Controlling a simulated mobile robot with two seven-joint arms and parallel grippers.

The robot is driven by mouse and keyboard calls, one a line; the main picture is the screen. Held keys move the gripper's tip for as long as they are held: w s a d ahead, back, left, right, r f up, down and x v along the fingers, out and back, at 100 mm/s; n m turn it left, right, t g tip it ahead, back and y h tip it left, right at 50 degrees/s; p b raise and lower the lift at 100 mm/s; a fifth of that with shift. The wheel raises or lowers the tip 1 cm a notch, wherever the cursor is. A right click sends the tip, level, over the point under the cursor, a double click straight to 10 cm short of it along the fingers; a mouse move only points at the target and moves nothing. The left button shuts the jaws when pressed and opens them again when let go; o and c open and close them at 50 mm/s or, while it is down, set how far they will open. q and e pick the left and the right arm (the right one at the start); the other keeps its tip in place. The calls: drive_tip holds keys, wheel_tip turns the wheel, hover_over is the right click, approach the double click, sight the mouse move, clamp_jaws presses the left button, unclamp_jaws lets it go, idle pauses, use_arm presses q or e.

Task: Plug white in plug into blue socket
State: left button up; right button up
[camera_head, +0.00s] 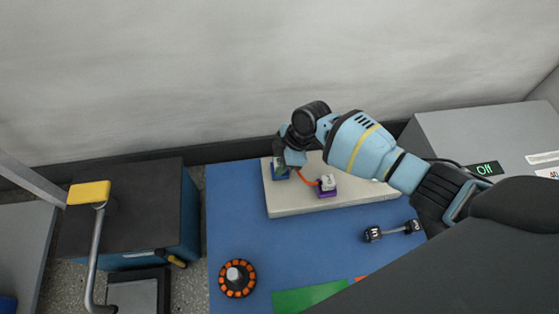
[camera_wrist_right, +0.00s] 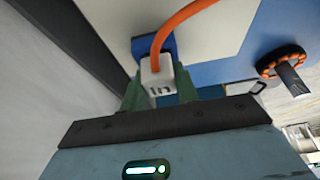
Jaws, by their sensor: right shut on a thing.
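The white in plug (camera_wrist_right: 158,78) has an orange cable and dark lettering. In the right wrist view it is between the green fingers of my right gripper (camera_wrist_right: 160,92), which is shut on it. The blue socket (camera_wrist_right: 148,46) shows right behind the plug; I cannot tell whether the plug is seated. In the head view my right gripper (camera_head: 290,160) is over the blue socket (camera_head: 280,172) at the left end of a pale board (camera_head: 290,206), hiding most of the plug. My left gripper is not in view.
The orange cable (camera_head: 308,181) runs to another white plug (camera_head: 328,181) at a purple socket (camera_head: 327,192). A black-and-orange ring part (camera_head: 237,279), a green sheet (camera_head: 310,296) and a small cable with dark ends (camera_head: 392,230) lie on the blue table (camera_head: 235,212).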

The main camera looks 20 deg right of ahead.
drive_tip(key=shift+f, duration=0.1)
idle(0.8)
drive_tip(key=o, duration=1.2)
drive_tip(key=shift+p+v, duration=2.1)
drive_tip(key=shift+v, duration=1.8)
